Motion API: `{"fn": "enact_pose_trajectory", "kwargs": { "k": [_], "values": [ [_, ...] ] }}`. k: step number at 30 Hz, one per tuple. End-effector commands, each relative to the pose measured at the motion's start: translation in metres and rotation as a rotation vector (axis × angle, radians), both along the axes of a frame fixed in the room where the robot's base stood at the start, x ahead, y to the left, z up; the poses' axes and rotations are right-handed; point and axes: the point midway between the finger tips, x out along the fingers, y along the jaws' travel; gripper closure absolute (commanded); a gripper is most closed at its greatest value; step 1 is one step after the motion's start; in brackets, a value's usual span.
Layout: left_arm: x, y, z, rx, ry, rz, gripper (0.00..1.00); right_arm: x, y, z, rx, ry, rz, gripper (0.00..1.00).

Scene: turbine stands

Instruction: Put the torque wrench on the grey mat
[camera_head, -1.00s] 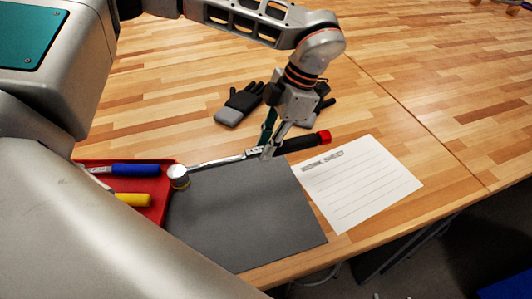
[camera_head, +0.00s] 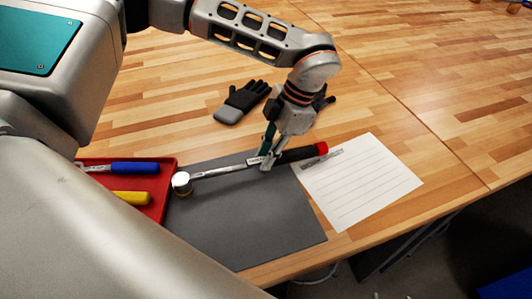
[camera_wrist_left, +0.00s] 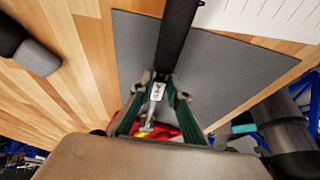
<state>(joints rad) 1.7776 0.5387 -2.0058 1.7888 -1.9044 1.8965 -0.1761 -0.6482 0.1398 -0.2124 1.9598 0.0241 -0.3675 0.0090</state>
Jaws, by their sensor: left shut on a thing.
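The torque wrench (camera_head: 228,169) has a silver shaft, a round head at its left end and a black handle with a red end cap. My left gripper (camera_head: 266,162) is shut on it near where the shaft meets the handle. The wrench lies across the upper part of the grey mat (camera_head: 245,215) in the head view; whether it touches the mat I cannot tell. In the left wrist view the black handle (camera_wrist_left: 177,35) runs up from between the fingers, with the mat (camera_wrist_left: 225,75) behind it. My right gripper is not in view.
A red tray (camera_head: 160,195) with a blue-handled tool (camera_head: 135,168) and a yellow-handled tool (camera_head: 131,198) stands left of the mat. A white paper sheet (camera_head: 360,185) lies at its right. Dark gloves (camera_head: 243,100) lie behind. The mat's front part is bare.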

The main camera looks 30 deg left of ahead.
Motion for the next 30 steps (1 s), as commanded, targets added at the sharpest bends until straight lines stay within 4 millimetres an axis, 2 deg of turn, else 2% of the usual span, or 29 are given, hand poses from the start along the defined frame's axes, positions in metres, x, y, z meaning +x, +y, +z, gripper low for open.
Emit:
{"fn": "enact_pose_trajectory", "kwargs": {
  "k": [2,3,5,17,23,30],
  "values": [
    [0.0,0.0,-0.002,0.0,0.0,-0.001,1.0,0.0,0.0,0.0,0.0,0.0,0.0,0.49],
    [0.0,0.001,-0.002,0.001,0.0,-0.001,0.81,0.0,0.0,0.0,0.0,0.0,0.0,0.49],
    [0.0,0.001,-0.002,0.001,0.001,-0.002,0.67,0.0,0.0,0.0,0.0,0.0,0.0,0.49],
    [0.0,0.0,0.002,0.001,-0.001,0.0,0.67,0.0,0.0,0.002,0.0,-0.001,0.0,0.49],
    [0.006,-0.004,0.027,0.001,-0.005,-0.001,0.67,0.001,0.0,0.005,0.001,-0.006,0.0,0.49],
    [0.02,-0.017,0.075,0.001,-0.005,-0.001,0.67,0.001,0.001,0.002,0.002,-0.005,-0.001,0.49]
  ]
}}
